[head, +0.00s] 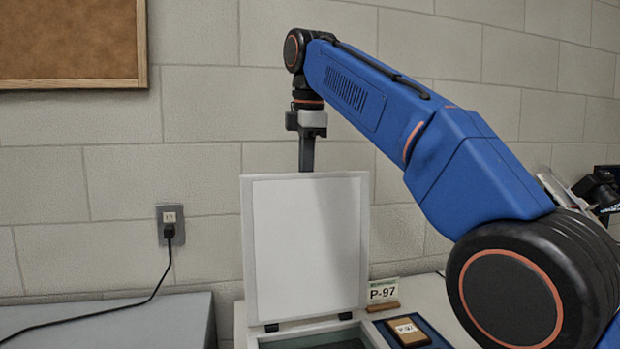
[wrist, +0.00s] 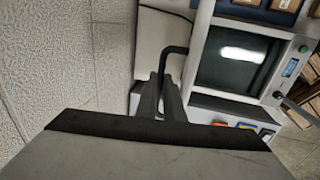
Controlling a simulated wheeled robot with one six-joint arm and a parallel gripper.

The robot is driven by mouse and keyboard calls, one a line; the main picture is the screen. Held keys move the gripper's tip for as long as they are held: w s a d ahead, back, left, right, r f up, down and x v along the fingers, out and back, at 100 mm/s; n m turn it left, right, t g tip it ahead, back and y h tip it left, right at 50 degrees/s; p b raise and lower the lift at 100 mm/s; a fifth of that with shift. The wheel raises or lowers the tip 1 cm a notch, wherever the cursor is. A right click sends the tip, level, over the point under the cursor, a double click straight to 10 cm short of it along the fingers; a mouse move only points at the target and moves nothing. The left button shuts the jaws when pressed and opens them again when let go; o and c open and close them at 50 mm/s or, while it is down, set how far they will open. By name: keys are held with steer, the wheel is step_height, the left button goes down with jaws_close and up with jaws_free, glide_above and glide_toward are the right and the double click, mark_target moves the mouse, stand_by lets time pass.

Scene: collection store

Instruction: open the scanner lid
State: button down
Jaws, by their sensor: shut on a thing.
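The scanner lid (head: 305,240) stands raised, near upright, with its pale inner face toward the head view. Two dark hinges show at its bottom edge. The scanner body (head: 262,341) is below it, and its dark glass (wrist: 232,58) lies uncovered in the wrist view. My gripper (head: 306,158) points down at the lid's top edge, with its tips hidden behind the lid. In the wrist view my gripper (wrist: 165,103) is shut on a black bent handle (wrist: 172,51); the join between handle and lid is not clear.
A P-97 sign (head: 383,291) and a brown labelled box (head: 407,331) on a dark blue tray stand right of the scanner. A block wall is close behind. A wall socket (head: 171,222) with a black cable is at left, above a grey surface (head: 150,318).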

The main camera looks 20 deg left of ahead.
steer(key=shift+w+a+f, duration=0.1)
steer(key=shift+w+a, duration=0.25)
steer(key=shift+w, duration=0.25)
steer(key=shift+w+a+f, duration=0.1)
steer(key=shift+w+a, duration=0.25)
steer(key=shift+w, duration=0.25)
steer(key=shift+w, duration=0.1)
steer(key=c, duration=1.9)
jaws_free()
steer(key=shift+w+a+f, duration=0.1)
steer(key=shift+a+f, duration=0.05)
